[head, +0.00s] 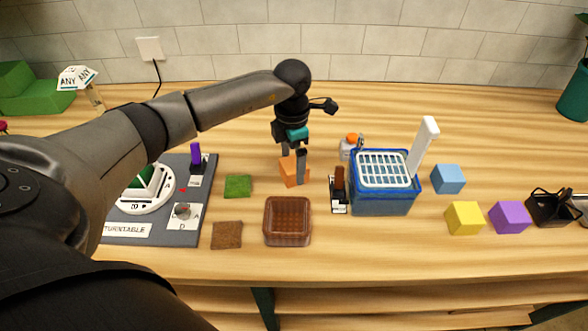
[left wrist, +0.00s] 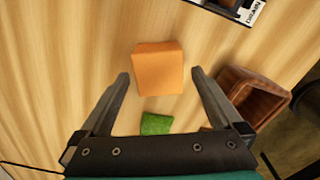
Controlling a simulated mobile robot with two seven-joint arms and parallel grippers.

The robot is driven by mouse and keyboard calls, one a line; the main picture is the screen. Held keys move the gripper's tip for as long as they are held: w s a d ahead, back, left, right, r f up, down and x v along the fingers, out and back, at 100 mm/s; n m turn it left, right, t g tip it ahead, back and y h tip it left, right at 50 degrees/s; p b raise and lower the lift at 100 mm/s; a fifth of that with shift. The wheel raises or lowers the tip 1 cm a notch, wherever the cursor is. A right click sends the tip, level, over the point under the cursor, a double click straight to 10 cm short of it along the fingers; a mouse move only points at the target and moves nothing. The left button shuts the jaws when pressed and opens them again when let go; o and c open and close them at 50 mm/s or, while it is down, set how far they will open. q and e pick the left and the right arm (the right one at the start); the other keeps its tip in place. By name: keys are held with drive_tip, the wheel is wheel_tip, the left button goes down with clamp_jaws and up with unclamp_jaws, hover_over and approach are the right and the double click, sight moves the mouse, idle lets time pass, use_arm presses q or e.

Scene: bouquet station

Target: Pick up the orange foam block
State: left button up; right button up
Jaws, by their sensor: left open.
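The orange foam block (head: 291,172) stands on the wooden counter behind the brown basket, partly hidden by my left gripper in the head view. My left gripper (head: 294,153) is above it, pointing down, with its fingers apart. In the left wrist view the orange foam block (left wrist: 159,68) lies ahead, between the lines of the two open fingers (left wrist: 160,74). Nothing is held between the fingers. I cannot tell the exact height of the fingertips over the counter. My right gripper is not in view.
A brown square basket (head: 287,239) is just in front of the block, with a green mat (head: 238,187) to its left. A blue bin (head: 382,208) with a white grid stands to the right. Yellow (head: 464,218), purple (head: 509,217) and blue (head: 448,179) blocks sit farther right.

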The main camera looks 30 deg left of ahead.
use_arm(q)
wheel_tip(320, 180, down, 2)
drive_tip(key=c, duration=1.3)
drive_tip(key=shift+o, duration=0.2)
drive_tip(key=shift+r, duration=0.2)
